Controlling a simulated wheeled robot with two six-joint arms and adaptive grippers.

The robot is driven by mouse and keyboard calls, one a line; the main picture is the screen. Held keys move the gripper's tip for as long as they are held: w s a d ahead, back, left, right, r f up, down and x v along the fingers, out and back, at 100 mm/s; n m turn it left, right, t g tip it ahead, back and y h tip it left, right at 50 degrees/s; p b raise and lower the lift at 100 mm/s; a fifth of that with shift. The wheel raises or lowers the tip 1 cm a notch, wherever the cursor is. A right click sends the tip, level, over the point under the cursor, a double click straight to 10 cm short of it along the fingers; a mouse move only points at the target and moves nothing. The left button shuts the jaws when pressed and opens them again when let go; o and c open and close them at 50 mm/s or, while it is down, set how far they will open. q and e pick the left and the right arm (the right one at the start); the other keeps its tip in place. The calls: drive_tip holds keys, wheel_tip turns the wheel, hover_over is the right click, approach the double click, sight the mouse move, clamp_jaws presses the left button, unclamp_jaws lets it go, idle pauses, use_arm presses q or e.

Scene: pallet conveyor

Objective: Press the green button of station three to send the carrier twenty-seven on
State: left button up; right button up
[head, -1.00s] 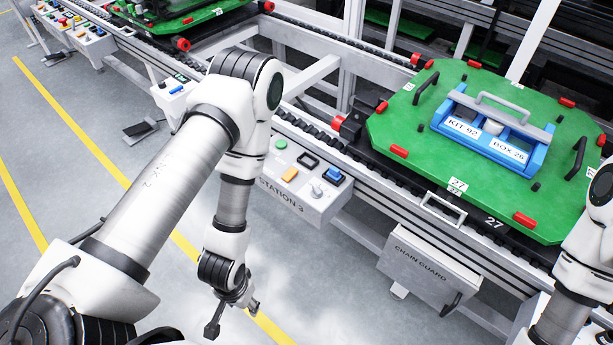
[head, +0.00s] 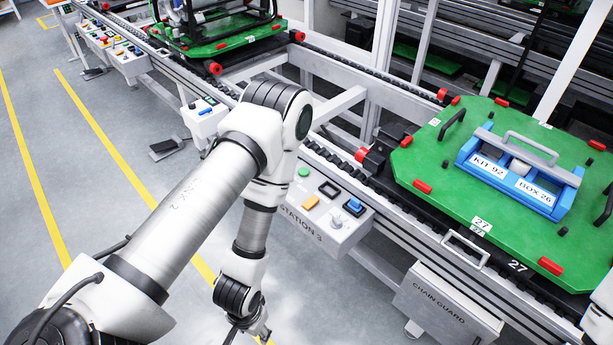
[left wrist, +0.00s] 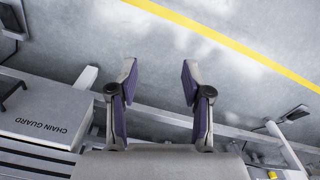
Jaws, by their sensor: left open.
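The station 3 control box (head: 322,214) is in the middle of the head view, on the near side of the conveyor. Its green button (head: 303,172) is at the box's far left corner, uncovered. Carrier 27 (head: 437,190) is a green pallet on the conveyor at the right, bearing a blue box (head: 517,184). My left gripper (head: 250,335) hangs low in front of the box, apart from it, partly cut off by the lower edge. The left wrist view shows its two fingers (left wrist: 159,67) spread over the floor, empty. My right gripper is out of view.
A chain guard box (head: 445,298) stands right of station 3; it also shows in the left wrist view (left wrist: 40,112). Another control box (head: 203,117) and a foot pedal (head: 168,148) are farther left. Another green carrier (head: 225,43) stands at the back. Floor between is free.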

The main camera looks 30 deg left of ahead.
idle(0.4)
use_arm(q)
clamp_jaws()
idle(1.2)
